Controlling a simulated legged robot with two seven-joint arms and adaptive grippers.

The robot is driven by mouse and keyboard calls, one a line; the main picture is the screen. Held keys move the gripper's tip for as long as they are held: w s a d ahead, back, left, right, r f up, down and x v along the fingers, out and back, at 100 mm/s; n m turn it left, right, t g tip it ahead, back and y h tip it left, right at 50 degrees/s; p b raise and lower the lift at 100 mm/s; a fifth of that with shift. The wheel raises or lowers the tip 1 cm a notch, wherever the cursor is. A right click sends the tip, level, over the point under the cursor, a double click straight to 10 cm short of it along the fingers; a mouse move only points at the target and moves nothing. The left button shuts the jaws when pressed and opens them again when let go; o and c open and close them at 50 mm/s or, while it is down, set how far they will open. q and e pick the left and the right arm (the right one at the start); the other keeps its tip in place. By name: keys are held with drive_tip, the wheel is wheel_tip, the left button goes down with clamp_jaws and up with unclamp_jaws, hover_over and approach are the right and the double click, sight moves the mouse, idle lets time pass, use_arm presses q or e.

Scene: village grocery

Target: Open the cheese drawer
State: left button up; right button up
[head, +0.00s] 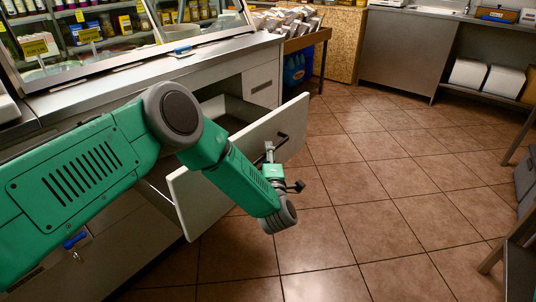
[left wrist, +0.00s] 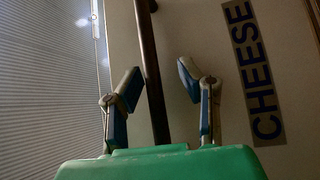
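The cheese drawer (head: 191,206) stands pulled out from the counter, with a gap into its inside showing behind its white front. In the left wrist view its front carries a blue "CHEESE" label (left wrist: 254,70). Its dark bar handle (head: 283,139) also shows in the left wrist view (left wrist: 151,60), running between the two fingers. My left gripper (left wrist: 158,84) is at the drawer front, its fingers spread apart on either side of the handle with gaps to it. In the head view, my left forearm hides part of the drawer front. My right gripper is not in view.
The counter (head: 150,70) with a glass display case runs along the left. A lower cabinet door with a blue-tagged lock (head: 75,240) is near my arm. The tiled floor (head: 380,190) to the right of the drawer is clear. A wooden stand (head: 307,40) holds packets behind.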

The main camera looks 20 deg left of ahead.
use_arm(q)
drive_tip(key=shift+s+d, duration=0.1)
drive_tip(key=shift+s, duration=0.05)
drive_tip(key=v, duration=1.1)
drive_tip(key=shift+s+f, duration=0.2)
drive_tip(key=shift+s, duration=0.15)
drive_tip(key=shift+d, duration=0.15)
